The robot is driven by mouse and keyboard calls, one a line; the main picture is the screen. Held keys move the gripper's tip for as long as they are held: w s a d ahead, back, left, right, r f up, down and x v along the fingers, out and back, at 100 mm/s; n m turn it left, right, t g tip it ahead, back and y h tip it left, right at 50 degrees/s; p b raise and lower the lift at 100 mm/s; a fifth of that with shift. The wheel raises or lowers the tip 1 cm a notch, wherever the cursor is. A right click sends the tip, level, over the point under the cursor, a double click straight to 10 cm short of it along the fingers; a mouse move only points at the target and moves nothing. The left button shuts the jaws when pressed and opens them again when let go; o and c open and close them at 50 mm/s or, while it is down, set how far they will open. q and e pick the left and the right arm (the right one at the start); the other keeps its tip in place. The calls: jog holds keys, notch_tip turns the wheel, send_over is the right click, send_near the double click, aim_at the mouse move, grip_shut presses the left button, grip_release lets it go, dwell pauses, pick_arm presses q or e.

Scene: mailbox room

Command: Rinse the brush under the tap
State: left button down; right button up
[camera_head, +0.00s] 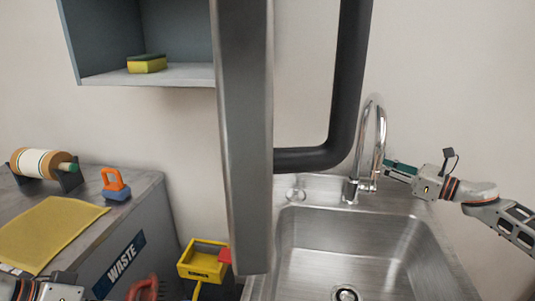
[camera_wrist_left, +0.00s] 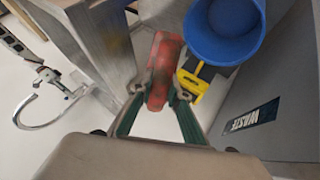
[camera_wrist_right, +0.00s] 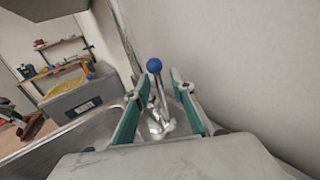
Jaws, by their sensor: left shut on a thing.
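My left gripper (camera_wrist_left: 160,95) is shut on a red thing (camera_wrist_left: 158,70). No bristles show on it, so I cannot tell whether it is the brush. A red handle-like shape (camera_head: 144,288) shows at the bottom of the head view beside my left gripper, which is mostly cut off there. The chrome tap (camera_head: 382,128) stands behind the steel sink (camera_head: 350,240). No water is visible. My right gripper (camera_head: 386,166) is beside the tap. In the right wrist view it is open, and a blue-knobbed lever (camera_wrist_right: 154,66) shows between its fingers, contact unclear.
A grey waste cabinet (camera_head: 140,215) at left bears a yellow cloth (camera_head: 45,232), a roll (camera_head: 40,162) and an orange-handled blue block (camera_head: 116,186). A yellow tray (camera_head: 203,260) and a blue round container (camera_wrist_left: 222,30) are near the left gripper. A sponge (camera_head: 146,64) lies on the shelf.

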jog(key=shift+w+a, duration=0.1)
grip_shut()
pick_arm(q)
jog(key=shift+f, duration=0.35)
pick_arm(e)
jog(key=shift+f, duration=0.15)
pick_arm(q)
jog(key=shift+g, duration=0.3)
jog(key=f+b, duration=0.1)
jog(key=f, duration=0.2)
jog(key=f+b, duration=0.1)
jog(key=shift+s+f+b, duration=0.25)
jog(key=shift+b, duration=0.1)
pick_arm(e)
jog(key=shift+s+a+f+n, duration=0.15)
jog(key=shift+s+f+n, duration=0.2)
jog(key=shift+s+n, duration=0.05)
jog(key=shift+s+r+t+y, duration=0.1)
jog(key=shift+r+t+y, duration=0.05)
jog(key=shift+t+y, duration=0.15)
jog(key=shift+r, duration=0.35)
grip_release()
jog(key=shift+s, duration=0.1)
pick_arm(q)
jog(key=shift+s+a+f, duration=0.1)
jog(key=shift+s+f, duration=0.05)
jog(key=shift+f, duration=0.1)
pick_arm(e)
jog(key=shift+a+r+n, duration=0.1)
jog(key=shift+n, duration=0.2)
